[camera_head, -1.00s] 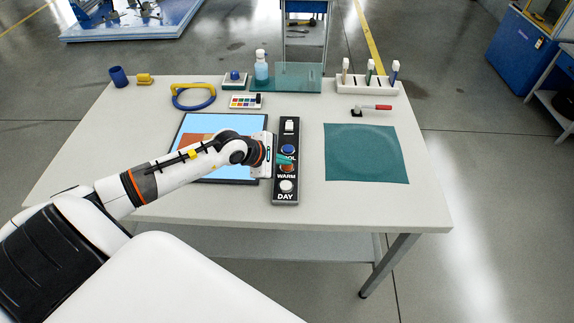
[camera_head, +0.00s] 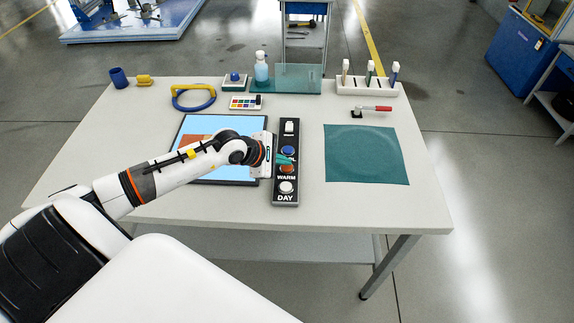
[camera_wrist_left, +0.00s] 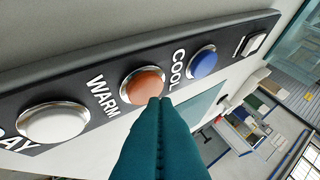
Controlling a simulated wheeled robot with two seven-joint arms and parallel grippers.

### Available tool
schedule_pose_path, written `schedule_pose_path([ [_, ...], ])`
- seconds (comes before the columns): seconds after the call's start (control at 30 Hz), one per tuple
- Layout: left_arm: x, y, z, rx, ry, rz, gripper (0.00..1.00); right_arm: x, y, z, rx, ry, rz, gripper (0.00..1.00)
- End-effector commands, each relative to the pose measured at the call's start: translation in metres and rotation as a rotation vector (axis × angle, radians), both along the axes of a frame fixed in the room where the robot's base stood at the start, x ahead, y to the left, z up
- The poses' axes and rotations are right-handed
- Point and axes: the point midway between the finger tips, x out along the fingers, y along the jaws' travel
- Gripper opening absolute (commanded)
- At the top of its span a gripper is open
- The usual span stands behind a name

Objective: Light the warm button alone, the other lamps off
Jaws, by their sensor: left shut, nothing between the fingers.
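A black button panel (camera_head: 274,190) lies on the table. From far to near it carries a white switch (camera_head: 289,127), a blue COOL button (camera_head: 288,149), an orange-red WARM button (camera_head: 287,169) and a white DAY button (camera_head: 286,187). My left gripper (camera_head: 288,160) is shut and empty, its teal fingers over the panel between COOL and WARM. In the left wrist view the fingertips (camera_wrist_left: 160,101) overlap the edge of the orange WARM button (camera_wrist_left: 142,84); I cannot tell whether they touch. No button shows a clear glow. My right gripper is out of view.
A tablet-like picture panel (camera_head: 230,180) lies left of the button panel, under my arm. A green mat (camera_head: 366,154) lies to the right. A blue-yellow ring (camera_head: 193,97), a bottle (camera_head: 261,67), a colour palette (camera_head: 245,102), a red-handled tool (camera_head: 372,108) and a rack (camera_head: 366,87) stand farther back.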

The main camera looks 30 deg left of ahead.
Motion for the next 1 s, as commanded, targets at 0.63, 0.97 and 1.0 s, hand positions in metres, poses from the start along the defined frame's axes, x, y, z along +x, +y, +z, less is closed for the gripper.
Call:
schedule_pose_path([
  [0.63, 0.000, 0.000, 0.058, 0.001, -0.002, -0.001, 0.00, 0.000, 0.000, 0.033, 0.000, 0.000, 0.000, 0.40],
  [0.97, 0.000, 0.000, 0.060, -0.001, 0.000, -0.001, 0.00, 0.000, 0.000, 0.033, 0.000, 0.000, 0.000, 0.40],
  [1.0, 0.000, 0.000, 0.060, -0.001, -0.001, 0.000, 0.00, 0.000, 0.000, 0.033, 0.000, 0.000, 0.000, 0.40],
])
